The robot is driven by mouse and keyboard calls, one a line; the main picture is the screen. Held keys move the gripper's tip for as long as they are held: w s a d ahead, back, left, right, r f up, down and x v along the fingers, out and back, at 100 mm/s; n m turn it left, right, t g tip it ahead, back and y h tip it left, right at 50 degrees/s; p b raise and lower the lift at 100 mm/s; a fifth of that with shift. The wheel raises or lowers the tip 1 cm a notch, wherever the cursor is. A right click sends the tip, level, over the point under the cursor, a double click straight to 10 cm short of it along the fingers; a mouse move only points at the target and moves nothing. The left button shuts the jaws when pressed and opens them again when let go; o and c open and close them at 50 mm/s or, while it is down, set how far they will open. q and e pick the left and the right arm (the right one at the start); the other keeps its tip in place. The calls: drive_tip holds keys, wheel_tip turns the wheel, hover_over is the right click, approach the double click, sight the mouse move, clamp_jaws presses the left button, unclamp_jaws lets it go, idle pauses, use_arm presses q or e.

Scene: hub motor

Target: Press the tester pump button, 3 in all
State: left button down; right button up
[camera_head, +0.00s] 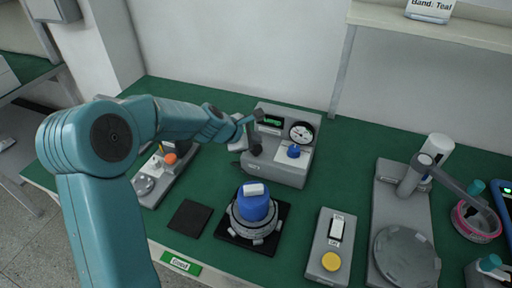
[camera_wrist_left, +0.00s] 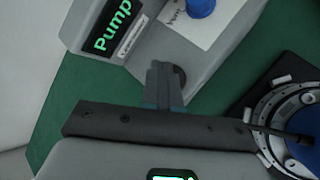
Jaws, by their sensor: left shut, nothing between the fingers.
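The grey tester (camera_head: 285,145) stands at the back of the green bench, with a round gauge (camera_head: 301,132), a small green display and a blue knob (camera_head: 294,151) on its sloped face. In the left wrist view, its display (camera_wrist_left: 112,25) reads "Pump". My left gripper (camera_head: 255,148) is at the tester's left front part, shut and empty. In the left wrist view, the closed fingertips (camera_wrist_left: 166,72) reach the tester's face beside a dark round part (camera_wrist_left: 180,76), mostly hidden behind them. I cannot tell whether they touch it. My right gripper is out of view.
A blue-topped hub motor (camera_head: 255,208) sits on a black mat in front of the tester. A grey box with a yellow button (camera_head: 331,261) and a grey stand (camera_head: 407,258) are to the right. A tray with an orange knob (camera_head: 170,159) is behind my arm.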

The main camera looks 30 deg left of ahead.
sight(258, 147)
use_arm(q)
drive_tip(key=shift+f, duration=0.1)
drive_tip(key=shift+f+b, duration=0.35)
drive_tip(key=shift+f+b, duration=0.95)
drive_tip(key=shift+f, duration=0.1)
idle(0.8)
drive_tip(key=shift+r, duration=0.1)
drive_tip(key=shift+r+p, duration=1.35)
drive_tip(key=shift+p, duration=0.05)
wheel_tip(258, 147, up, 5)
drive_tip(key=p, duration=0.5)
drive_tip(key=shift+r, duration=0.1)
